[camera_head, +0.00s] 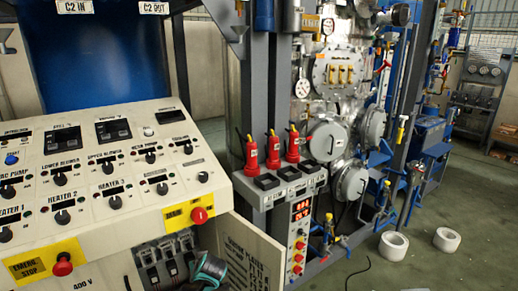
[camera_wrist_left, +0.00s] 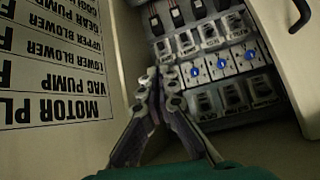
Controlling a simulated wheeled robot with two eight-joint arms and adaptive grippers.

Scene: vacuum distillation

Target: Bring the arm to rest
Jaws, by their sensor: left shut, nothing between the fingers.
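My left gripper (camera_wrist_left: 162,74) is shut and empty in the left wrist view. Its two metal fingers meet in front of the open electrical cabinet, near the inner edge of the label door. The breakers and switches (camera_wrist_left: 210,65) with several blue-marked parts lie just beyond and to the right of the fingertips; I cannot tell whether they touch. In the head view a teal part of my left arm (camera_head: 210,268) shows at the bottom, before the cabinet opening; the fingers are not clear there. My right gripper is in neither view.
The open cabinet door (camera_head: 248,254) with its motor label (camera_wrist_left: 55,75) stands close beside my left gripper. Above is the control console (camera_head: 100,170) with emergency stops (camera_head: 62,264). A metal vessel (camera_head: 335,100) stands behind. White rings (camera_head: 393,245) lie on the open floor at right.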

